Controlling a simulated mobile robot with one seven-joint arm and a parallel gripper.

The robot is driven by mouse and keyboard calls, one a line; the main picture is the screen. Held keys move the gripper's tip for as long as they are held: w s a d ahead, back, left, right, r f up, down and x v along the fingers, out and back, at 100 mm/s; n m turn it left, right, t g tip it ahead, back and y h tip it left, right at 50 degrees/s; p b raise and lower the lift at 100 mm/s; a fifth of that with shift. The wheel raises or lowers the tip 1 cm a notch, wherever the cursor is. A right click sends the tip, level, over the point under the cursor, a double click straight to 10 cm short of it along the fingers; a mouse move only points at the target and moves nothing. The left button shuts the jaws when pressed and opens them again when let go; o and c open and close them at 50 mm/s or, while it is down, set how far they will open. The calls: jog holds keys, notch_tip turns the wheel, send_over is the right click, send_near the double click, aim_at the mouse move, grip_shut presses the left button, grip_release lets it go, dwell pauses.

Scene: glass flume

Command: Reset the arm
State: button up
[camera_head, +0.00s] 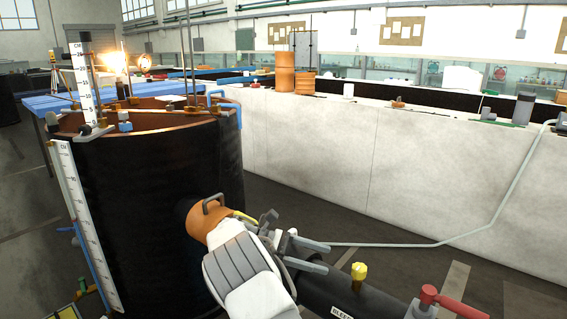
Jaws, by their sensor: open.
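My gripper (326,258) is at the lower middle of the head view, at the end of my white and grey arm. Its two grey fingers point right and stand apart, with nothing visible between them. It appears in front of a large black round tank (150,190), to the right of an orange fitting (207,222) with a grey handle on the tank's side. A dark pipe (330,291) shows just below and behind the fingers. I cannot tell whether the gripper touches anything.
A yellow knob (358,270) and a red valve handle (452,302) stand at the lower right. A pale hose (470,238) runs along a long white wall (400,160). Scales (85,225) stand on the tank. Grey floor (400,262) lies between pipe and wall.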

jog(key=s+d+r+m+t+y, duration=0.1)
jog(key=s+d+r+m+y, duration=0.65)
jog(key=s+r+y, duration=0.3)
jog(key=s+a+r+m+t+y, duration=0.1)
jog(key=s+r+m+t+y, duration=0.2)
jog(key=s, duration=0.7)
jog(key=s+a+r+m+t+y, duration=0.15)
jog(key=s+m+t, duration=0.3)
jog(key=s, duration=0.55)
notch_tip(320, 180, up, 15)
jog(key=p, duration=1.6)
jog(key=shift+d, duration=0.25)
